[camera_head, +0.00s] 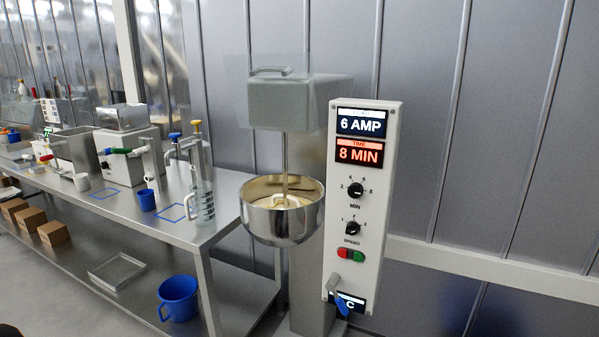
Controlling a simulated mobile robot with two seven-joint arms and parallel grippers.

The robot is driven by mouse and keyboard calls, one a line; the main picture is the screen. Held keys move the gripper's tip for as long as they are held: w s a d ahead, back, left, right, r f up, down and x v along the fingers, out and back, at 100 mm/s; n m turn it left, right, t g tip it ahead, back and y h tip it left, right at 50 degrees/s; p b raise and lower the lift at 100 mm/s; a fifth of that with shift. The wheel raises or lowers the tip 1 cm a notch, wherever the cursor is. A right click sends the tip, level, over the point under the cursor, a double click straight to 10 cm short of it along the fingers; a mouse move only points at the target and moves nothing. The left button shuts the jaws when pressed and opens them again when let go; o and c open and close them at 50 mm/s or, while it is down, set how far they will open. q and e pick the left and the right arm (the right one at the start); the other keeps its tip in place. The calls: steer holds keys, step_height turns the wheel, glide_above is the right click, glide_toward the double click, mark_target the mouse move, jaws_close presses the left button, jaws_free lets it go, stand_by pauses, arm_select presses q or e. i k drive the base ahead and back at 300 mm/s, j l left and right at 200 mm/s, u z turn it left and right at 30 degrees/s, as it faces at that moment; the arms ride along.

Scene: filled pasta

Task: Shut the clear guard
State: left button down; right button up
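The clear guard (238,92) is a see-through panel at the head of the mixer (290,102). It stands raised, high above the bowl, with a grey handle (270,71) near its top. The steel bowl (262,225) below is uncovered and holds a pale yellow mass, with the mixer's shaft reaching down into it. Neither of my grippers shows in the head view.
A white control panel (345,270) with displays, knobs, red and green buttons and a lever stands right of the bowl. A steel table (130,218) at left holds machines, a blue cup (146,200) and a clear jug (202,205). A blue bucket (178,298) sits below.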

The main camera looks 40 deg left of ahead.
mark_target(286, 71)
steer(key=j+z, duration=0.1)
steer(key=j, duration=0.35)
steer(key=k+j+z, duration=0.1)
steer(key=j, duration=0.75)
steer(key=k+j+z, duration=0.15)
steer(key=j, duration=0.3)
steer(key=k+j+z, duration=0.1)
steer(key=j, duration=0.35)
